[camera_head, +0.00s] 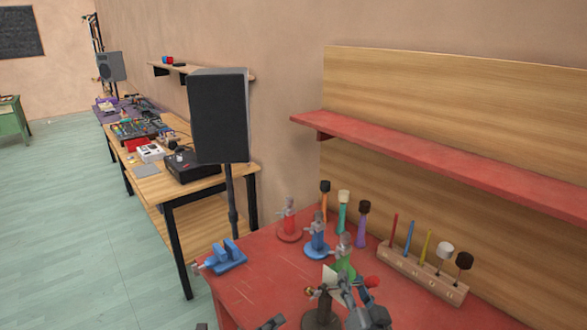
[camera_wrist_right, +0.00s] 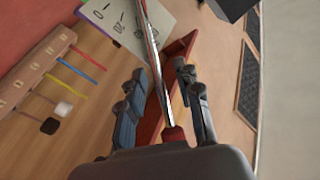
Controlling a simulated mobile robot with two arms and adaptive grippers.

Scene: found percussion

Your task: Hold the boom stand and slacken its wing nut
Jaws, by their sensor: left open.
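A boom stand with a dark round base (camera_head: 318,318) stands at the front of the red table (camera_head: 262,283). A brass-coloured nut (camera_head: 309,291) shows on its left side and a red tip (camera_head: 372,282) on its right. My right gripper (camera_head: 352,290) is over it, partly hiding it. In the right wrist view its fingers (camera_wrist_right: 163,95) are apart, with the metal rod (camera_wrist_right: 152,50) and its red end (camera_wrist_right: 173,134) between them, not visibly clamped. My left gripper (camera_head: 240,325) shows only as dark parts at the bottom edge, open.
Red (camera_head: 289,222), blue (camera_head: 318,240) and green (camera_head: 343,258) stands are behind. A wooden rack (camera_head: 420,275) holds coloured sticks at the right. A blue clamp-like piece (camera_head: 226,257) sits on the left corner. A red shelf (camera_head: 430,155) overhangs the back.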

